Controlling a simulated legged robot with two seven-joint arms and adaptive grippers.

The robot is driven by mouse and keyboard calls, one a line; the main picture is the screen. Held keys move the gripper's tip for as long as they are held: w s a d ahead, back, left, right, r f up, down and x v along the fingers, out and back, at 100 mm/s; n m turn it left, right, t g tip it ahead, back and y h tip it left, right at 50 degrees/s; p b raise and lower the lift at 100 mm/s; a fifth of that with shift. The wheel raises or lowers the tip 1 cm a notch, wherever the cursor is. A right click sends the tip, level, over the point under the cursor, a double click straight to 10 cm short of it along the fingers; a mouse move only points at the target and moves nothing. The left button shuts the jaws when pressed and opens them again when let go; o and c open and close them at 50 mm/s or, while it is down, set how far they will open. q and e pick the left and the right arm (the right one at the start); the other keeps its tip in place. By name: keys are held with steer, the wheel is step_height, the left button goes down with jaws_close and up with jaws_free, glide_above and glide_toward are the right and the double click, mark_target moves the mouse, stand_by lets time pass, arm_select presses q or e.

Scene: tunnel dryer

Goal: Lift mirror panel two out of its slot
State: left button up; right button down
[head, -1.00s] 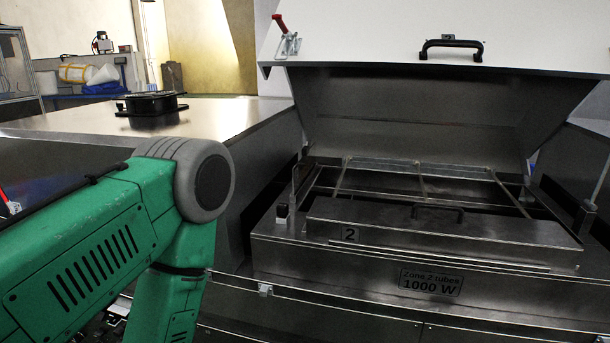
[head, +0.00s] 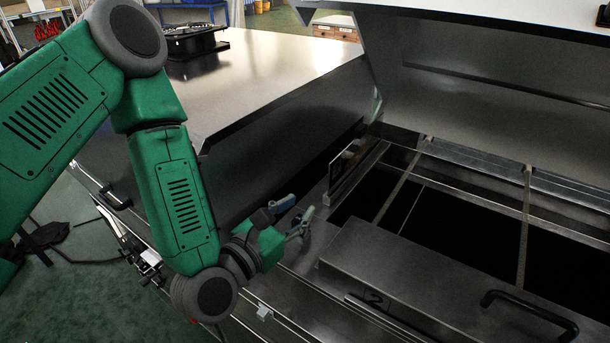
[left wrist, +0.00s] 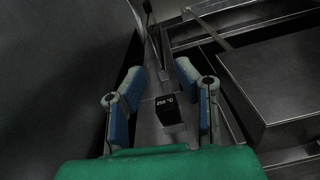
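Mirror panel two (head: 430,285) is a long grey metal cover marked "2", lying at the front of the open dryer bay. Its black handle (head: 530,312) shows at the lower right in the head view. The panel's end also shows at the right of the left wrist view (left wrist: 265,85). My left gripper (head: 295,212) is to the left of the panel, apart from it, over the bay's left edge. In the left wrist view its fingers (left wrist: 163,75) are spread with nothing held between them. My right gripper is not in view.
The raised hood (head: 480,90) stands over the bay. Thin rails (head: 400,185) cross the dark opening behind the panel. A small black display block (left wrist: 169,110) sits below my left fingers. A steel housing (head: 270,80) lies left of the bay.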

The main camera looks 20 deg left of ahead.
arm_select(q)
steer(key=shift+w+a+r+n+t, duration=0.4)
steer(key=shift+w+a+r+n, duration=0.25)
steer(key=shift+w+n, duration=0.1)
steer(key=shift+w, duration=0.3)
steer(key=p, duration=0.1)
glide_toward(332, 164)
steer(key=w, duration=0.4)
steer(key=w+d, duration=0.1)
steer(key=w, duration=0.1)
steer(key=w+d+p, duration=0.1)
steer(key=w, duration=0.1)
steer(key=shift+w+d+r, duration=0.15)
steer(key=shift+r, duration=0.1)
steer(key=shift+w+a+f, duration=0.1)
steer(key=shift+w+a, duration=0.15)
steer(key=shift+w, duration=0.3)
steer(key=shift+w+a, duration=0.1)
steer(key=shift+a, duration=0.2)
steer(key=shift+d, duration=0.2)
jaws_close()
steer(key=shift+d, duration=0.3)
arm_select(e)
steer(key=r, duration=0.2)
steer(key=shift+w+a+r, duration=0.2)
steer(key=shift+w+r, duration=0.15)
